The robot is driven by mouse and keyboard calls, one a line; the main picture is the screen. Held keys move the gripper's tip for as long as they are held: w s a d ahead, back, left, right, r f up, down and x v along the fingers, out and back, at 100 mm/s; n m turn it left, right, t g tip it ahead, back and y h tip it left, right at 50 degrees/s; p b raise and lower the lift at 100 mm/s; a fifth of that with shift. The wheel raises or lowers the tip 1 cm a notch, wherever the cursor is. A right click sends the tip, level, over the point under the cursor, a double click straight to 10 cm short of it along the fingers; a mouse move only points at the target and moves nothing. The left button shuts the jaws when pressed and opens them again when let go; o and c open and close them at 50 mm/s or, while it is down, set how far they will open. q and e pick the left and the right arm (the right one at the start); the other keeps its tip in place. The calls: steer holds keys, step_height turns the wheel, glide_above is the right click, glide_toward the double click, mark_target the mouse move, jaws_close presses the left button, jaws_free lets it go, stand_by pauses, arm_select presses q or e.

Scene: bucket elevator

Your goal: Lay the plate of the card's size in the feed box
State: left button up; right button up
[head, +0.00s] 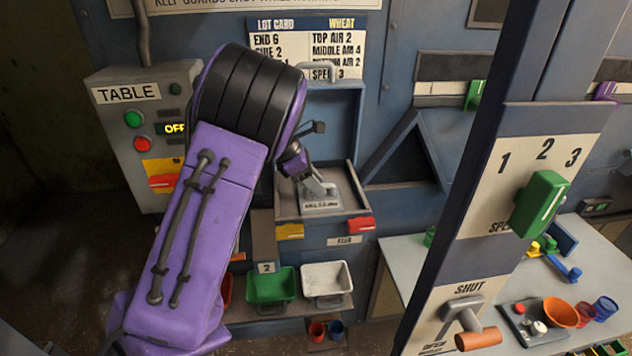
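A grey plate (322,206) with a small unreadable label lies in or just over the open feed box (352,179). My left gripper (326,189) reaches in from above and is at the back part of the plate. Its fingertips are too small to tell whether they are shut on it. The lot card (333,48) hangs on the wall behind. It reads TOP AIR 2, MIDDLE AIR 4 and SPEED 3; my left arm hides part of its left column, and I cannot read a plate size there. My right gripper is not in view.
A red tab (361,224) and a yellow tab (289,231) are at the box's front. Below stand a green bin (272,286) and a white bin (326,279). A post with a green speed knob (540,203) and a shut/open lever (470,326) stands at right. The TABLE control box (117,120) shows OFF.

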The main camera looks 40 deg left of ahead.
arm_select(q)
steer(key=shift+w, duration=0.15)
steer(key=shift+a+r+b, duration=0.15)
steer(key=shift+r+b, duration=0.15)
steer(key=shift+r, duration=0.05)
steer(key=b+v, duration=0.2)
steer(key=v, duration=0.9)
steer(key=shift+r+b, duration=0.15)
steer(key=shift+b, duration=0.25)
